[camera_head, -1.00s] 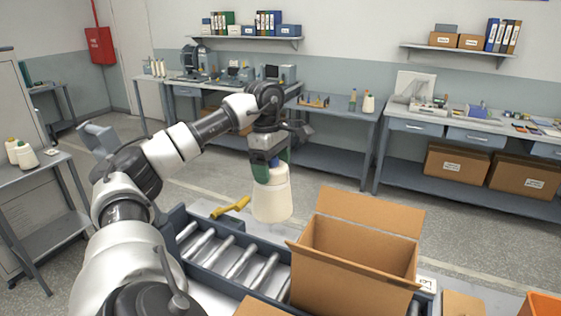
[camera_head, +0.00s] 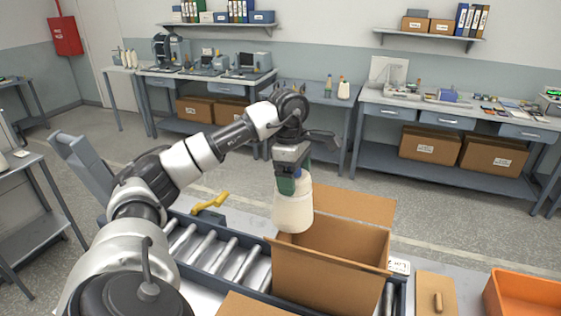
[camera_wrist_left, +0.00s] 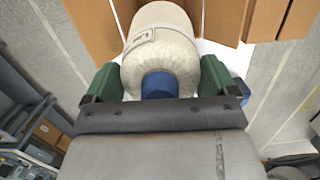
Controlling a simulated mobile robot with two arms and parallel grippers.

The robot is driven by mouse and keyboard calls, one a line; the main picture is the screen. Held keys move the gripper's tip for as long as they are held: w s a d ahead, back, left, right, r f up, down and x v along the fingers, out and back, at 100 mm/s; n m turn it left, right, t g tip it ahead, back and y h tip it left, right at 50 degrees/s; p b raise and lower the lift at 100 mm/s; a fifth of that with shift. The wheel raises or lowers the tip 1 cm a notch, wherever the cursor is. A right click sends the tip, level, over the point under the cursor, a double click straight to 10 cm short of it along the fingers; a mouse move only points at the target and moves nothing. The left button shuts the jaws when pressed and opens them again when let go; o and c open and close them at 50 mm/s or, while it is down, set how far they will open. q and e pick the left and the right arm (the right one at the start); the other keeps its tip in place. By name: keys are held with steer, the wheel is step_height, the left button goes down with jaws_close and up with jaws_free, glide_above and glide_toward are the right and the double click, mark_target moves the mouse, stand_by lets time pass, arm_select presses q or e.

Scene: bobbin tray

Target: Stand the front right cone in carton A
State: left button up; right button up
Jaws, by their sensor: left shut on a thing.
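My left gripper (camera_head: 290,180) is shut on a cream cone (camera_head: 293,207) with a blue top and holds it upright. The cone hangs at the left side of an open cardboard carton (camera_head: 330,272), partly in front of its opening. I cannot tell whether its base is over the opening or beside it. In the left wrist view the cone (camera_wrist_left: 163,58) sits between the green finger pads (camera_wrist_left: 160,84), its blue top (camera_wrist_left: 160,86) nearest the camera. The carton's letter is not readable. My right gripper is not in view.
The carton stands on a roller conveyor (camera_head: 215,252) with its flaps open. A yellow handle (camera_head: 209,203) lies behind the rollers at left. An orange bin (camera_head: 520,297) and a cardboard piece (camera_head: 437,294) are at right. Benches stand across the aisle.

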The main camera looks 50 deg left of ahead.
mark_target(306, 216)
arm_select(q)
steer(key=w+d, duration=0.1)
steer(key=d, duration=0.1)
steer(key=w+d+p, duration=0.1)
steer(key=shift+d+r, duration=0.1)
steer(key=shift+d, duration=0.3)
steer(key=shift+w+d+f+b, duration=0.15)
steer(key=shift+f+b, duration=0.15)
steer(key=shift+f, duration=0.35)
step_height(306, 216, down, 21)
steer(key=b, duration=1.5)
steer(key=shift+b, duration=0.35)
steer(key=o, duration=1.2)
steer(key=shift+f, duration=0.1)
steer(key=r, duration=0.3)
steer(key=r+b, duration=0.1)
steer(key=r, duration=0.3)
steer(key=a+r, duration=0.1)
steer(key=r, duration=0.2)
steer(key=shift+s+a+r, duration=0.1)
steer(key=shift+s+r, duration=0.25)
steer(key=shift+r, duration=0.05)
